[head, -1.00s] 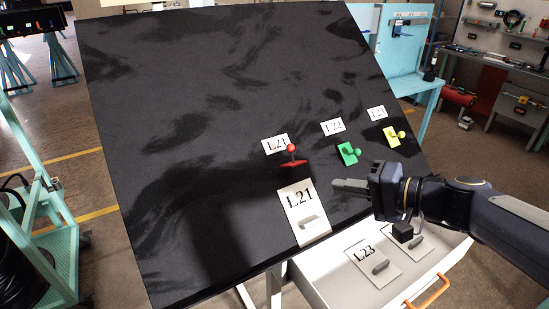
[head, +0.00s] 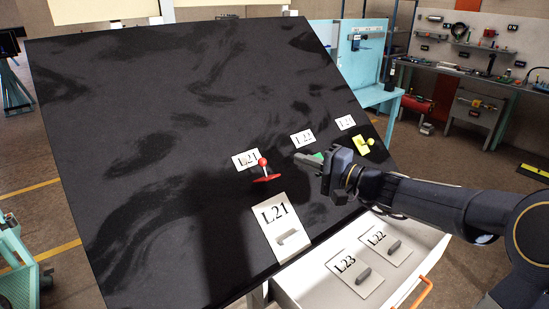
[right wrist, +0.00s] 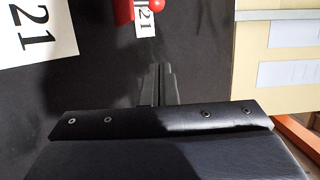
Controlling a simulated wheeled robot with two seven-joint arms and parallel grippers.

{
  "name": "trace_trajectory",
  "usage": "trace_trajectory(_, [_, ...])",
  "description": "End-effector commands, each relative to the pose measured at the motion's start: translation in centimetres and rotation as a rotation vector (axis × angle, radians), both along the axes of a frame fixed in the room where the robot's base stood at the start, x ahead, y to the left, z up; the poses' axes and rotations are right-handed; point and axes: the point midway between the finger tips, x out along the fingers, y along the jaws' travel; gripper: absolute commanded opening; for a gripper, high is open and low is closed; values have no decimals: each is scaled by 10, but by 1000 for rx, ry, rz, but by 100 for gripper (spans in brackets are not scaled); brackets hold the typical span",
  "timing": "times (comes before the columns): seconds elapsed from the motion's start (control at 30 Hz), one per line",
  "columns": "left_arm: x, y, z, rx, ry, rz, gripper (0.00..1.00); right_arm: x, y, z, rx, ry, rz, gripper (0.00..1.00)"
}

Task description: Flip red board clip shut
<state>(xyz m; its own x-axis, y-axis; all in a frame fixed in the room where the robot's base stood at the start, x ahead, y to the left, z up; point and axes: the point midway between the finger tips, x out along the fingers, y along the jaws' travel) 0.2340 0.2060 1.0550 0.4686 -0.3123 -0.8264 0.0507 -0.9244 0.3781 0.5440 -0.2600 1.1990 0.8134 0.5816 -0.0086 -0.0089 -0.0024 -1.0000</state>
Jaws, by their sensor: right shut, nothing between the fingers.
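The red clip (head: 266,177) is on the dark sloping board (head: 160,130), below a small L21 label (head: 241,162). Its red ball-tipped lever (head: 263,162) stands up from the red base. The ball also shows at the top edge of the right wrist view (right wrist: 157,4), beside the small label (right wrist: 145,20). My right gripper (head: 309,158) is shut and empty, to the right of the red clip and apart from it. It covers most of the green clip in the head view. My left gripper is not in view.
A large L21 card (head: 279,216) with a grey piece is at the board's lower edge. A yellow clip (head: 364,145) is farther right. A white drawer (head: 310,284) below the board holds L22 (head: 385,239) and L23 cards. The board's left part is clear.

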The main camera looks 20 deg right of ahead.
Motion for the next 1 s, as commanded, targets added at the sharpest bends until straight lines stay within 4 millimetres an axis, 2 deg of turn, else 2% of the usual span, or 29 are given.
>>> trace_trajectory(0.03, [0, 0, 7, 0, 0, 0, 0, 9, 8, 4, 2, 0, 5, 0])
trace_trajectory(0.33, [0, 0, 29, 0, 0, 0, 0, 61, 45, 3, 2, 1, 5, 0])
trace_trajectory(0.37, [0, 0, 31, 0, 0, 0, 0, 62, 48, 3, 1, 2, 3, 0])
trace_trajectory(0.43, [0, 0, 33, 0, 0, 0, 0, 48, 53, 3, 0, 2, 1, 0])
trace_trajectory(0.6, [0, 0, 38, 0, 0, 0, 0, 33, 64, 2, 0, 0, 1, 0])
trace_trajectory(1.0, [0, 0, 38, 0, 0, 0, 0, 28, 67, 0, -1, -1, 0, 0])
